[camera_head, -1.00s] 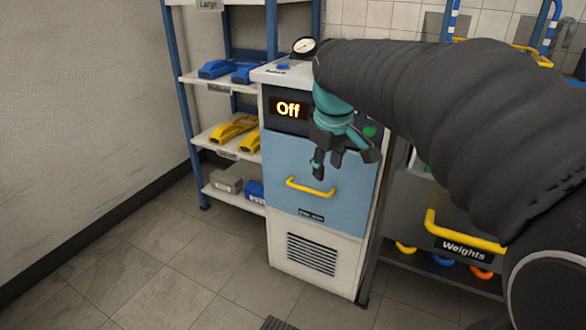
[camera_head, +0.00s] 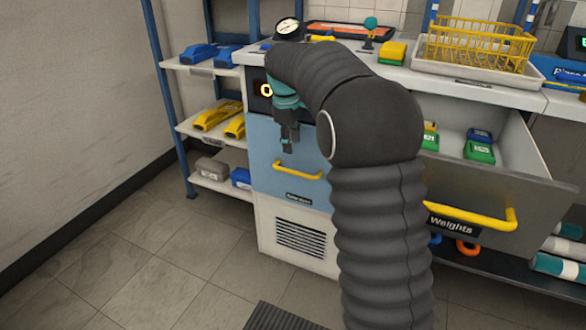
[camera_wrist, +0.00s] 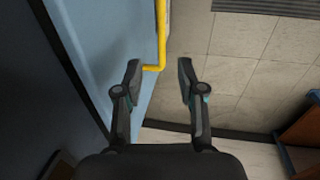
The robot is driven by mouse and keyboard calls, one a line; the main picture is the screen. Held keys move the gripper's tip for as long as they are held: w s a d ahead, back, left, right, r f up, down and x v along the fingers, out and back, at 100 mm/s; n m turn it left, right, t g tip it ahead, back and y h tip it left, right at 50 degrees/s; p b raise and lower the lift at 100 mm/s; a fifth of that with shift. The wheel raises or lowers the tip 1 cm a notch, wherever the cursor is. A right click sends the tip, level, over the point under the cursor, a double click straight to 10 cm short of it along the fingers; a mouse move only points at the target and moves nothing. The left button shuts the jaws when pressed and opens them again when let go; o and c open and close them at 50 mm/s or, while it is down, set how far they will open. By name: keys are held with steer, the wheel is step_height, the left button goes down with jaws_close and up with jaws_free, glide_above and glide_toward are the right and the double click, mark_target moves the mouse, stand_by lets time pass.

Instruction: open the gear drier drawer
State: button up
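The gear drier is a white cabinet with a blue drawer front (camera_head: 265,150) and a yellow bar handle (camera_head: 298,171). The drawer looks shut. A lit display (camera_head: 266,90) above it is partly hidden by my arm. My gripper (camera_head: 291,148) hangs in front of the upper drawer front, a little above the handle. In the wrist view my gripper (camera_wrist: 159,75) is open with nothing between its fingers. The yellow handle (camera_wrist: 162,35) lies ahead of it, its bent end just beyond the left fingertip, and the blue drawer front (camera_wrist: 105,40) is at left.
The Weights drawer (camera_head: 500,190) stands open at right, with green and blue blocks inside and a yellow handle (camera_head: 470,218) jutting forward. A shelf rack (camera_head: 180,125) stands left of the drier. The floor (camera_head: 170,260) in front is clear except a dark grate (camera_head: 280,316).

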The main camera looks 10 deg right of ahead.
mark_target(294, 171)
steer(key=f, duration=0.3)
steer(key=w+f, duration=0.1)
steer(key=f, duration=0.2)
steer(key=d+f+b, duration=0.1)
steer(key=f, duration=0.3)
steer(key=shift+w, duration=0.3)
jaws_close()
